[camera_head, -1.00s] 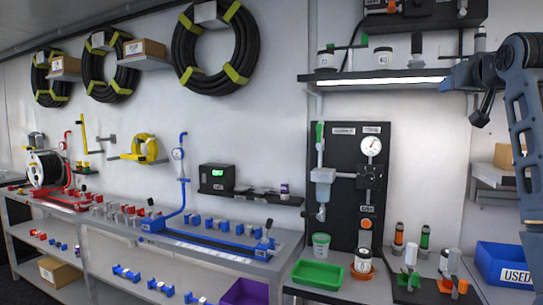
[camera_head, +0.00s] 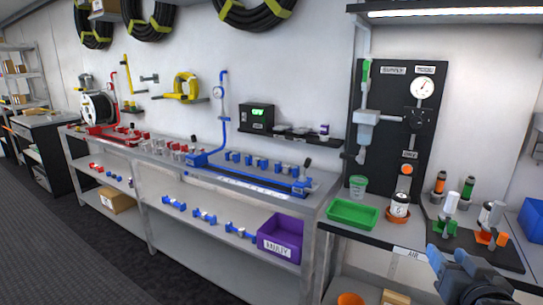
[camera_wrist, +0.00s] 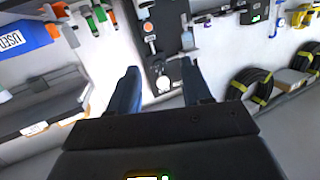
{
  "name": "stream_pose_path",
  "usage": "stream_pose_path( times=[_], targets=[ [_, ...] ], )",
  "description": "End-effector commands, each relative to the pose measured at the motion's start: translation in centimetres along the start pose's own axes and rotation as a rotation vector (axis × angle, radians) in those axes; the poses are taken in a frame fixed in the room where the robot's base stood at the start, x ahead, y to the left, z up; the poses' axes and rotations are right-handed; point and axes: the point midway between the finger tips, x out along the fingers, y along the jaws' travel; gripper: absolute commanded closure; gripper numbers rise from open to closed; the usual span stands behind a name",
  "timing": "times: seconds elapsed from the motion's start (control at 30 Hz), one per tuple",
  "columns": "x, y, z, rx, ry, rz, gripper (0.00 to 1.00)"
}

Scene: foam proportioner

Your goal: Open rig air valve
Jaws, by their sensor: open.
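The black rig panel (camera_head: 392,150) stands upright against the wall. It carries a round white gauge (camera_head: 422,89), a dark knob-like fitting (camera_head: 415,118), a green-topped handle (camera_head: 366,70) above a clear bowl, and an orange round part (camera_head: 407,170). I cannot tell which part is the rig air valve. In the wrist view the scene is upside down, with the panel (camera_wrist: 166,45) beyond my gripper (camera_wrist: 160,85). The gripper is open and empty, apart from the panel. The gauge (camera_wrist: 162,83) shows between its fingers.
A green tray (camera_head: 353,213), a green cup (camera_head: 358,186) and a labelled jar (camera_head: 400,205) stand on the bench below the panel. Small bottles and clips sit on a black plate at right. A blue bin (camera_wrist: 28,35) shows in the wrist view. Floor is clear at left.

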Motion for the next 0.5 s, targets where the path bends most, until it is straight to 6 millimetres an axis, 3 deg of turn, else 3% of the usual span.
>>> stream_pose_path(
  times=[0.03, 0.2, 0.5],
  targets=[
    [-1.8, -0.5, 2.2, -0.002, -0.014, -0.008, 0.51],
    [-7.4, -1.8, 7.2, -0.011, -0.030, -0.030, 0.51],
    [-18.3, -3.1, 13.0, -0.034, -0.060, -0.072, 0.51]
  ],
)
